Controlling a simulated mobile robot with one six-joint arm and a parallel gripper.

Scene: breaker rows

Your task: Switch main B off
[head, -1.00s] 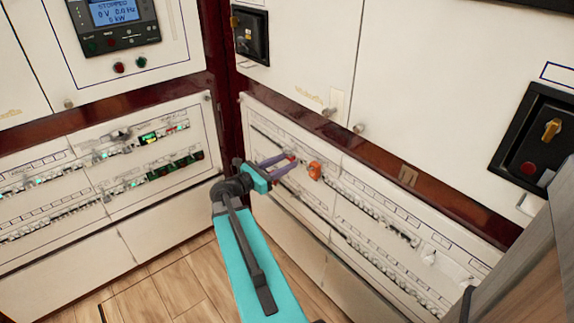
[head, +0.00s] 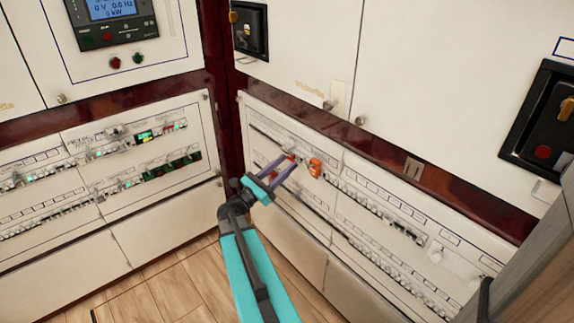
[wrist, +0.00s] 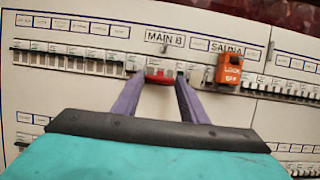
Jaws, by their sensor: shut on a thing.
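The main B breaker (wrist: 160,76) is a wide red switch under the "MAIN B" label (wrist: 164,39) in the wrist view. In the head view its red part (head: 291,157) is small and partly covered by the fingers. My gripper (wrist: 159,77) has its two purple fingers on either side of the red switch and is shut on it. In the head view my gripper (head: 290,160) reaches up to the panel from below left. The exact lever position is too small to tell.
An orange lock-off tag (wrist: 229,72) hangs under the "SAUNA" label, close right of my fingers; it also shows in the head view (head: 315,167). Rows of small breakers (wrist: 70,54) run along both sides. A black rotary-switch box (head: 540,125) is at the far right.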

